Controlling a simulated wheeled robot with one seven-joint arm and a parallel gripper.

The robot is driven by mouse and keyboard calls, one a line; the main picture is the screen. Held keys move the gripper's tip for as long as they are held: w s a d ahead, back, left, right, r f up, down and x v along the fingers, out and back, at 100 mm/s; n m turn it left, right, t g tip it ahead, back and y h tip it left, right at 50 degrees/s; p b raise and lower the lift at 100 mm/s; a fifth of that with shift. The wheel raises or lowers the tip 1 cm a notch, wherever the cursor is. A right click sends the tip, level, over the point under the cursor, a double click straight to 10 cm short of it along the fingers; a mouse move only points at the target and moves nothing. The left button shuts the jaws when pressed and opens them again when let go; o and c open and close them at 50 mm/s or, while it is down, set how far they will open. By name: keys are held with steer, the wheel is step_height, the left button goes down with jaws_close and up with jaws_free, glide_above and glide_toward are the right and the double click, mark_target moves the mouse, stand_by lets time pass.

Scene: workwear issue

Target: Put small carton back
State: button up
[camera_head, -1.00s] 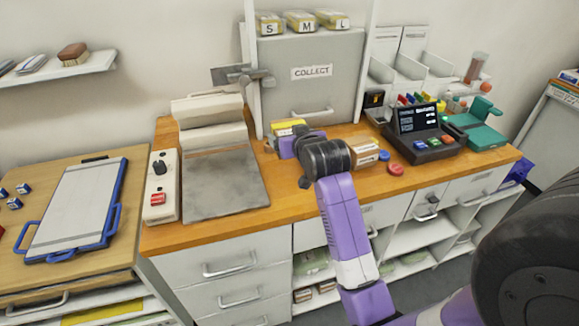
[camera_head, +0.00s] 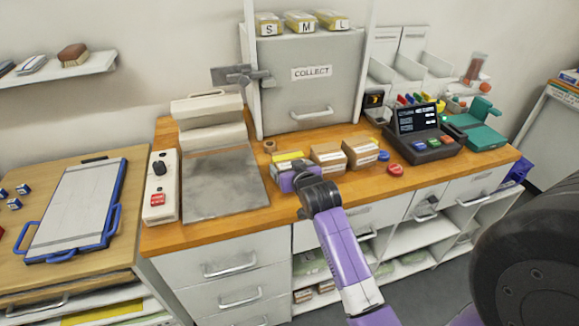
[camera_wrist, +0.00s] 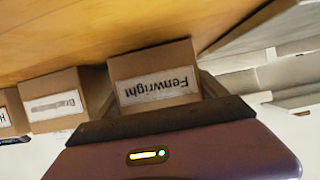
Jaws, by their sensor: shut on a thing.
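In the wrist view the neighbouring carton (camera_wrist: 62,100) shows a pictured label, with a gap to the held one.
The counter (camera_head: 222,233) has a grey-topped scale-like device (camera_head: 225,185) at left. A red disc (camera_head: 396,170) and a dark terminal (camera_head: 424,145) are at right. A grey "COLLECT" locker (camera_head: 312,85) stands behind. The counter's front strip is mostly clear.

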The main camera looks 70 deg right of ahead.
steer(key=shift+f, duration=0.15)
steer(key=o, duration=1.7)
